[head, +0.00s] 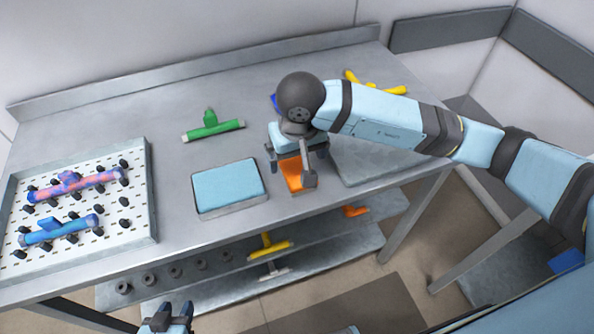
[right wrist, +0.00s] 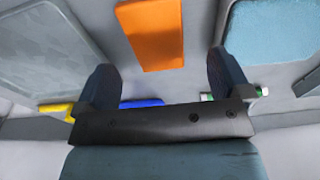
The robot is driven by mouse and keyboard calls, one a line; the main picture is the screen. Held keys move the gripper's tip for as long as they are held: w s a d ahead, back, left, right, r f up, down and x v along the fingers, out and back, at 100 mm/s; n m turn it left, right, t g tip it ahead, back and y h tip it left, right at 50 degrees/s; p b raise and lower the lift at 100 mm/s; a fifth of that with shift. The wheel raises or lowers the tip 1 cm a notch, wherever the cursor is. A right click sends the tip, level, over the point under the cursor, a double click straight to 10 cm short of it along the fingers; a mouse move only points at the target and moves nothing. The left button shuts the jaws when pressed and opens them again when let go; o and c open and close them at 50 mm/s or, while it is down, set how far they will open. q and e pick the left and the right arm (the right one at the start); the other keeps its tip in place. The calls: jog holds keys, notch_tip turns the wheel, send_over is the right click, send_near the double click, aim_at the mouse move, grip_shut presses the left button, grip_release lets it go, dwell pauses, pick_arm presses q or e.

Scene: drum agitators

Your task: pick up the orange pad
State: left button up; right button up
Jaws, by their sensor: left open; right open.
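The orange pad (head: 292,177) lies on the grey table near its front edge. My right gripper (head: 297,168) is above it, fingers pointing down, and hides part of it in the head view. In the right wrist view the orange pad (right wrist: 151,34) shows whole or nearly so, beyond and between the two open fingertips of my right gripper (right wrist: 162,75). The gripper is empty and apart from the pad. My left gripper (head: 166,318) is open and empty at the bottom of the head view, in front of the table.
A perforated tray (head: 145,200) with blue and mottled tubes is at far left. A green tee piece (head: 213,128) and yellow piece (head: 380,86) lie further back. A grey plate (head: 385,157) is at right.

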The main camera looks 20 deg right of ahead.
aim_at(297, 169)
jog(key=shift+w+d+f+p, duration=0.1)
jog(key=shift+w+f+p, duration=0.15)
jog(key=shift+f, duration=1.3)
jog(key=shift+w+d+f+p, duration=0.1)
jog(key=shift+w+f, duration=0.1)
jog(key=shift+f, duration=1.35)
jog(key=shift+c, duration=0.4)
jog(key=c, duration=0.9)
